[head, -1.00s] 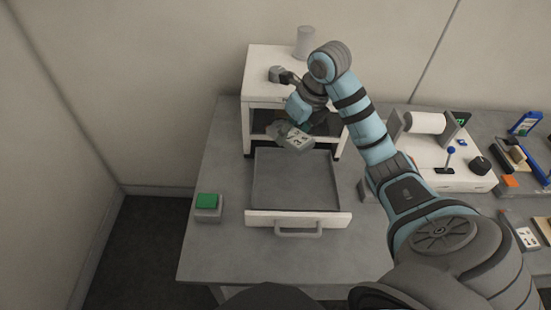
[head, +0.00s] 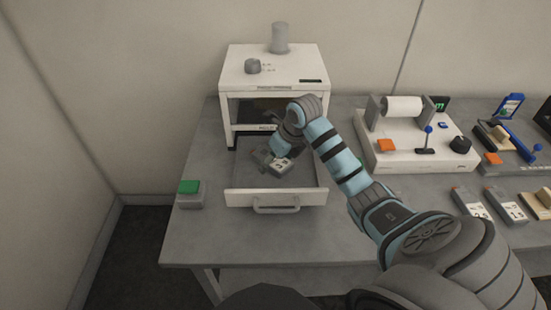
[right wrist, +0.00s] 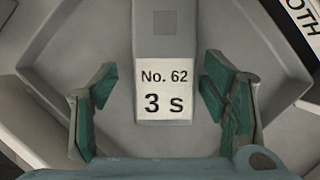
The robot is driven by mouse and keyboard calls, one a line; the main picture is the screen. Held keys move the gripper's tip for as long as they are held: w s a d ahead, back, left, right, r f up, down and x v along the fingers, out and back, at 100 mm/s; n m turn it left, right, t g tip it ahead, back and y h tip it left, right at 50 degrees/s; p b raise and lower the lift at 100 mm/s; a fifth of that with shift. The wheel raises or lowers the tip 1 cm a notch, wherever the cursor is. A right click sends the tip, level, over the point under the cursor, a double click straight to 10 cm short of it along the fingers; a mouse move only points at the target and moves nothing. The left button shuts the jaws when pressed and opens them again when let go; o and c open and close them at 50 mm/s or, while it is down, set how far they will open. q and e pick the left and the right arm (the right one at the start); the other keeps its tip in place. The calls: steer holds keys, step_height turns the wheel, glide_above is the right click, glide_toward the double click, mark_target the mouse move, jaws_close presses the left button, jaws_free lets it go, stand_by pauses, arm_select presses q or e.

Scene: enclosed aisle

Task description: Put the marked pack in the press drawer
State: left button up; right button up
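The marked pack (head: 281,165) is grey with a white label; in the right wrist view the pack (right wrist: 165,92) reads "No. 62" and "3 s". My right gripper (head: 272,157) reaches down into the drawer over the pack. The white press (head: 272,68) stands behind the drawer. My left gripper is not in view.
A green button on a grey box (head: 189,188) is left of the drawer. A white roller device (head: 415,150) stands to the right. Other labelled packs (head: 505,204) lie at the far right.

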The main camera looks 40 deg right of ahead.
steer(key=shift+s+r, duration=0.5)
steer(key=shift+s, duration=0.15)
steer(key=v, duration=0.3)
steer(key=p+v, duration=0.1)
steer(key=v, duration=0.1)
steer(key=shift+w+d+r, duration=0.1)
steer(key=shift+w+r, duration=0.05)
steer(key=shift+w, duration=0.2)
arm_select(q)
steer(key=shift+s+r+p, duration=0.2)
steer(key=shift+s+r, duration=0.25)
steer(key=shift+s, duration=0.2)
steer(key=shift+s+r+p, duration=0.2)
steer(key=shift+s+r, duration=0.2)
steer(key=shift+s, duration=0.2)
arm_select(e)
steer(key=v, duration=0.6)
steer(key=shift+s, duration=0.25)
steer(key=shift+s, duration=0.1)
